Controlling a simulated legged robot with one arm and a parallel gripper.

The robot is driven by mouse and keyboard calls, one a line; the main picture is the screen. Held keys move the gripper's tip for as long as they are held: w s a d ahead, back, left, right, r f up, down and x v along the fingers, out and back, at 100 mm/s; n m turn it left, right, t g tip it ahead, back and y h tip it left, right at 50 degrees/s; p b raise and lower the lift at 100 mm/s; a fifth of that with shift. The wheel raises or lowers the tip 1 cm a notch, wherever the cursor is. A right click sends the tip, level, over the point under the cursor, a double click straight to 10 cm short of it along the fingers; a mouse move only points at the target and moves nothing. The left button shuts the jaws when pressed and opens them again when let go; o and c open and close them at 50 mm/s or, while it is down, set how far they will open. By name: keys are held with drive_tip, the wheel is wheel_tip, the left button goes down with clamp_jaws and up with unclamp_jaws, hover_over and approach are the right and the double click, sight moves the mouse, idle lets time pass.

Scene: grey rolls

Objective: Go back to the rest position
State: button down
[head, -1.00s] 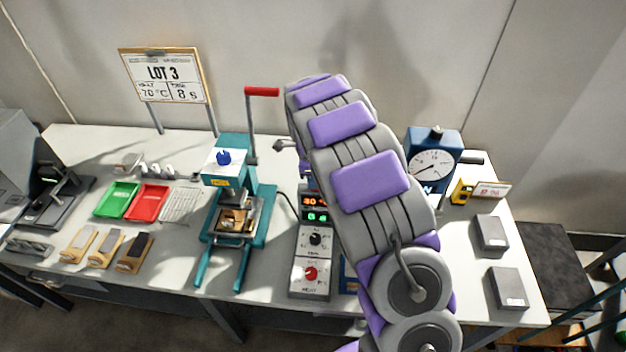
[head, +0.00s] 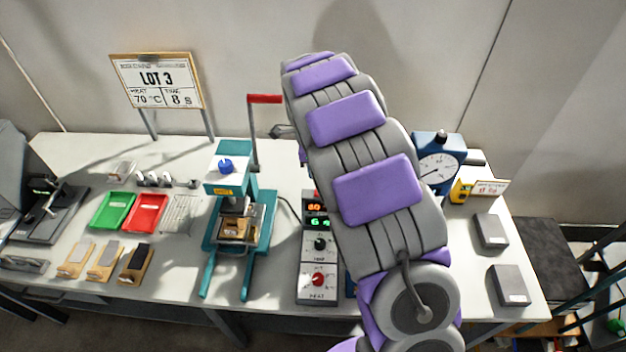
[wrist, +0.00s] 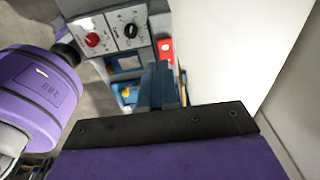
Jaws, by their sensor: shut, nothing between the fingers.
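My gripper shows in the wrist view as blue fingers (wrist: 160,88), closed together with nothing between them. It hangs in the air in front of the bench area with the control box (wrist: 117,30). In the head view my grey and purple arm rises over the bench, and the gripper itself is hidden behind it.
The white bench (head: 80,150) carries a teal press (head: 232,180) with a red-tipped lever, green (head: 112,210) and red (head: 146,212) trays, a control box (head: 318,270), a blue dial timer (head: 437,160) and grey blocks (head: 510,285). A LOT 3 sign (head: 156,80) stands behind.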

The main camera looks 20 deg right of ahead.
drive_tip(key=s+d+r+n, duration=0.1)
drive_tip(key=s+r+n, duration=0.4)
drive_tip(key=s+r, duration=0.5)
drive_tip(key=s+a+f+n+b, duration=0.1)
drive_tip(key=s+n, duration=0.7)
drive_tip(key=s, duration=0.7)
drive_tip(key=s+f+n+g+y, duration=0.1)
drive_tip(key=s+n, duration=0.7)
drive_tip(key=s, duration=0.7)
drive_tip(key=shift+s+a+f+n+g+b, duration=0.2)
drive_tip(key=shift+a+f+n+g+b, duration=0.1)
drive_tip(key=shift+a+f+b, duration=0.1)
